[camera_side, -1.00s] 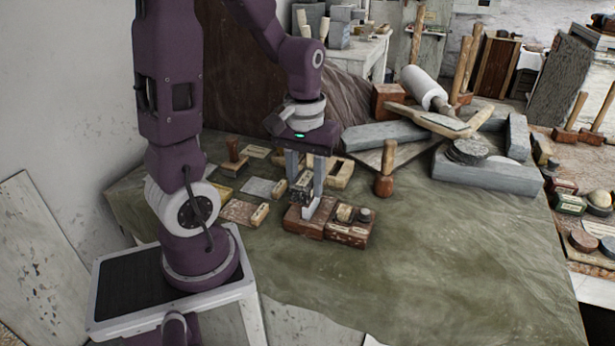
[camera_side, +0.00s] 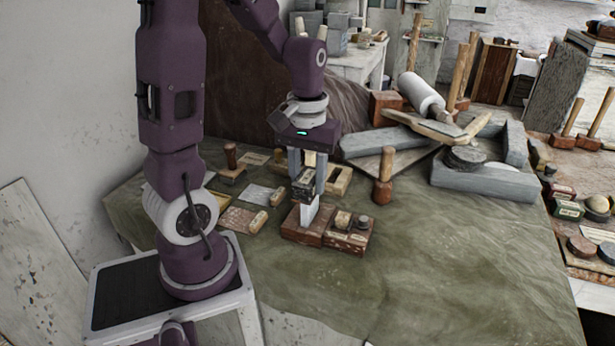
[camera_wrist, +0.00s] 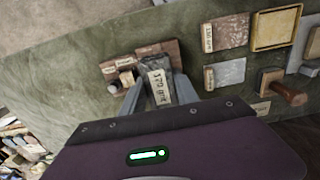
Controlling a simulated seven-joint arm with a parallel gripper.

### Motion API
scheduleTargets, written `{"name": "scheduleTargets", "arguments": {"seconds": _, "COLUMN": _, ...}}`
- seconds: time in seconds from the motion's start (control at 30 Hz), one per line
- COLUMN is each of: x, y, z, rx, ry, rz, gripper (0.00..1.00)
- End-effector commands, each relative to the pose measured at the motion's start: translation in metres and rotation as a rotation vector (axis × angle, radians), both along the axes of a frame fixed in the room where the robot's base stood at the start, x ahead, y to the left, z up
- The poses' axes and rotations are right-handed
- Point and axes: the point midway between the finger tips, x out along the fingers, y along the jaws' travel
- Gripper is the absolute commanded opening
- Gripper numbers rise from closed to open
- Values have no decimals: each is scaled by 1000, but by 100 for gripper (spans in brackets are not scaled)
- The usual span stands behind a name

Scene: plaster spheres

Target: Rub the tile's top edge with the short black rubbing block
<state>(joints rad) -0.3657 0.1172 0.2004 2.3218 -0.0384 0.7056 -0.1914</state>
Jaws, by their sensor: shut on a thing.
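My gripper (camera_side: 307,187) points down and is shut on a short dark block (camera_side: 305,180). In the wrist view the dark block (camera_wrist: 155,66) sits between the two fingers and bears a pale paper label. The pale tile (camera_side: 309,214) stands upright on a reddish-brown stand (camera_side: 291,227), just below the held block. The block is at the tile's top edge and hides part of it; I cannot tell whether they touch. In the wrist view the tile is hidden behind the block and fingers.
Right of the tile, small labelled blocks (camera_side: 343,219) sit on a reddish base (camera_side: 346,242). Left lie flat labelled sheets (camera_side: 257,194) and a wooden-handled stamp (camera_side: 231,160). An upright wooden handle (camera_side: 387,165) stands to the right. The green cloth (camera_side: 450,260) in front is clear.

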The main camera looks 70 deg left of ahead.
Motion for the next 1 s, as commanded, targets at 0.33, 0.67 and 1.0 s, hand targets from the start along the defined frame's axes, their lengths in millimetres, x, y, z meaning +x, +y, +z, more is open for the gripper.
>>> {"name": "scheduleTargets", "arguments": {"seconds": 0.33, "x": 0, "y": 0, "z": -7, "rx": 0, "ry": 0, "rz": 0, "gripper": 0}}
{"name": "scheduleTargets", "arguments": {"seconds": 0.67, "x": 7, "y": 6, "z": -8, "rx": -1, "ry": -1, "rz": 2, "gripper": 0}}
{"name": "scheduleTargets", "arguments": {"seconds": 1.0, "x": 15, "y": 15, "z": -9, "rx": 1, "ry": -2, "rz": 1, "gripper": 0}}
